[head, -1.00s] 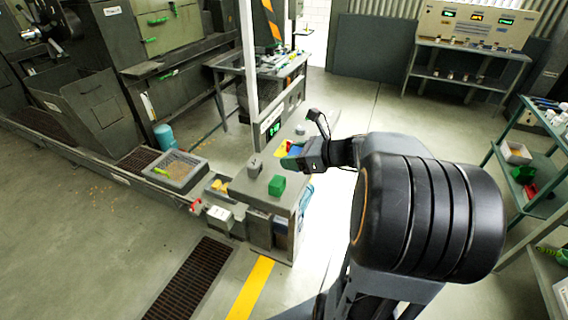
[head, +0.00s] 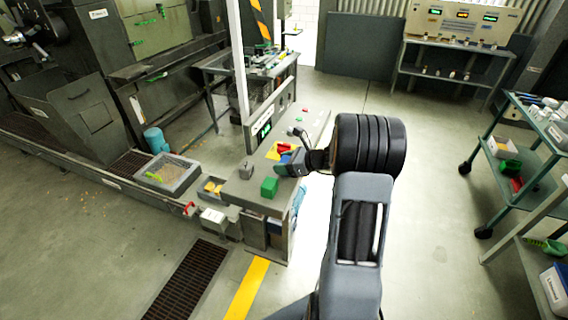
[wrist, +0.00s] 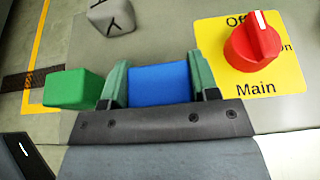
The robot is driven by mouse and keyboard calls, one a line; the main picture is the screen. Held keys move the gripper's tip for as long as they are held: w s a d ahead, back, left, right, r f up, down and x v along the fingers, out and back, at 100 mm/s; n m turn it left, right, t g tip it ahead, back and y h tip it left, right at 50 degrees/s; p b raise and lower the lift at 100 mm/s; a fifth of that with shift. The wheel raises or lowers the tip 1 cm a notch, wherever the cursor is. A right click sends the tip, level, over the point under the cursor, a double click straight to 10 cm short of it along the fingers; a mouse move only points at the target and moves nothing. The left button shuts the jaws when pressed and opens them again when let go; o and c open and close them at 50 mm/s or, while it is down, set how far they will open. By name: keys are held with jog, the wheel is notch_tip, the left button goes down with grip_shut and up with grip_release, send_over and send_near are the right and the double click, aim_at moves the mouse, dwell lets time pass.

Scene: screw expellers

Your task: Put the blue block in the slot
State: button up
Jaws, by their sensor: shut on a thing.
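The blue block (wrist: 158,84) sits between the two green fingers of my gripper (wrist: 160,85) in the wrist view. The gripper is shut on it. In the head view my gripper (head: 286,166) is over the grey console (head: 228,189), just behind the green block. I cannot tell whether the blue block touches the console top. No slot can be made out in either view.
A green block (wrist: 72,88) is just left of the fingers, also seen in the head view (head: 269,187). A red knob (wrist: 252,45) on a yellow plate (wrist: 290,72) is to the right.

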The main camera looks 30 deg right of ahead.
jog(key=shift+f, duration=0.3)
jog(key=shift+f, duration=0.25)
jog(key=o, duration=0.9)
jog(key=shift+r, duration=0.1)
